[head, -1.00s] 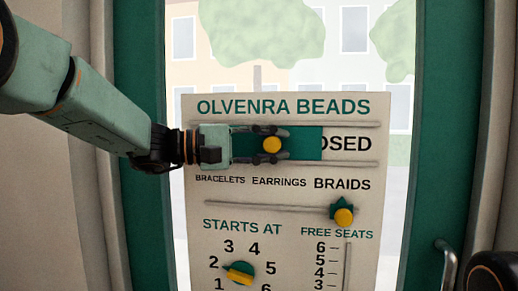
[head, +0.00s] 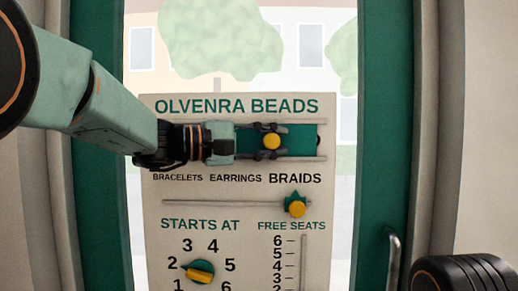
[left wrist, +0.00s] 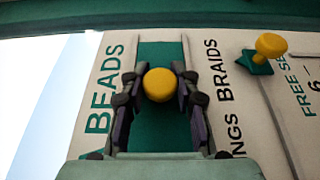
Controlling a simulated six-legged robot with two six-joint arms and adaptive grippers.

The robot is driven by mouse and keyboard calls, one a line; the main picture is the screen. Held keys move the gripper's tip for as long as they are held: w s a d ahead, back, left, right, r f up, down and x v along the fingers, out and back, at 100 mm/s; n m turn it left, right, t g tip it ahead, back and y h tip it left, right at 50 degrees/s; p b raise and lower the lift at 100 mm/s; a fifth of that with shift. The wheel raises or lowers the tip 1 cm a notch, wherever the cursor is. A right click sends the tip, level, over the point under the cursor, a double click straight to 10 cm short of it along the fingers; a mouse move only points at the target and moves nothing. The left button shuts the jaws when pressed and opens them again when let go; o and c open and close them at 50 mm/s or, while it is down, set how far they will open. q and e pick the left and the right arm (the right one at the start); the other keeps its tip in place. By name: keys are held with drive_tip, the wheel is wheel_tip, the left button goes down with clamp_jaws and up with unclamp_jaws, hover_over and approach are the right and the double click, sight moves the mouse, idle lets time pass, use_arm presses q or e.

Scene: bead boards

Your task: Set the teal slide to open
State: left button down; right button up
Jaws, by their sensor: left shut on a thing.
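The teal slide (head: 300,140) sits between two rails near the top of the bead board (head: 325,108), close to the right end of the rails. No lettering shows to its right. My left gripper (head: 270,141) is shut on the slide's yellow knob (head: 271,142), a finger above and a finger below it. The left wrist view shows the knob (left wrist: 160,85) between both fingers with the teal slide (left wrist: 155,130) behind. My left gripper and wrist hide the left part of the window. My right gripper is not in view.
Below are a star-shaped pointer (head: 295,204) on a rail at BRAIDS, a STARTS AT dial (head: 199,271) and a FREE SEATS scale (head: 303,262). The board hangs in a glass door with a handle (head: 391,262) at right.

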use_arm(q)
drive_tip(key=shift+s+d+f+b, duration=0.1)
drive_tip(key=shift+d+f+b, duration=0.1)
drive_tip(key=shift+d, duration=0.45)
drive_tip(key=shift+d+f+b, duration=0.15)
drive_tip(key=shift+d+f, duration=0.05)
drive_tip(key=shift+d, duration=0.45)
drive_tip(key=shift+a, duration=0.15)
drive_tip(key=c, duration=1.4)
unclamp_jaws()
drive_tip(key=o, duration=0.4)
drive_tip(key=shift+s+r, duration=0.2)
drive_tip(key=shift+r, duration=0.1)
drive_tip(key=shift+w, duration=0.2)
drive_tip(key=shift+a, duration=0.25)
drive_tip(key=v, duration=1.1)
drive_tip(key=shift+s+a, duration=0.2)
drive_tip(key=shift+s, duration=0.05)
